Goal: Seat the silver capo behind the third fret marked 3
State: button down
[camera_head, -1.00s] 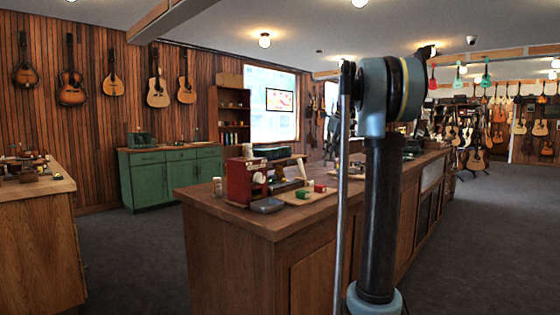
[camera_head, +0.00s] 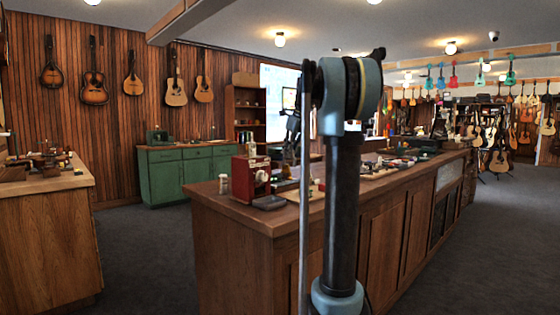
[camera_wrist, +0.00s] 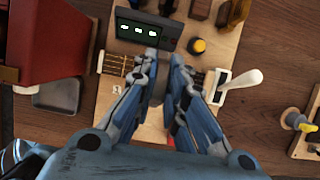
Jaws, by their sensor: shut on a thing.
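In the wrist view my gripper (camera_wrist: 165,62) is shut on a small grey thing, apparently the silver capo, mostly hidden between the blue fingers. The fingertips are over a short fretboard (camera_wrist: 118,63) with light strings on a pale wooden board (camera_wrist: 112,35). Strings and frets show to the left of the fingers; the middle of the fretboard is covered. A small white label (camera_wrist: 117,90) lies below its left part; its mark is too small to read. I cannot tell whether the capo touches the neck. In the head view my gripper is not clearly visible.
A black box with lit marks (camera_wrist: 148,30) stands just beyond the fingertips. A white-handled lever (camera_wrist: 241,82) is close on the right, a yellow-topped knob (camera_wrist: 198,46) ahead. A red box (camera_wrist: 45,40) and a grey tray (camera_wrist: 57,97) are left. The wooden counter (camera_head: 235,215) carries it all.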

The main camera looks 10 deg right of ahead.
aim_at(294, 157)
jog(key=shift+a, duration=0.15)
jog(key=shift+f, duration=0.15)
jog(key=shift+s+f, duration=0.1)
jog(key=shift+f, duration=4.25)
jog(key=shift+f, duration=0.55)
jog(key=c, duration=1.9)
grip_release()
jog(key=shift+r, duration=0.1)
jog(key=shift+v, duration=5.5)
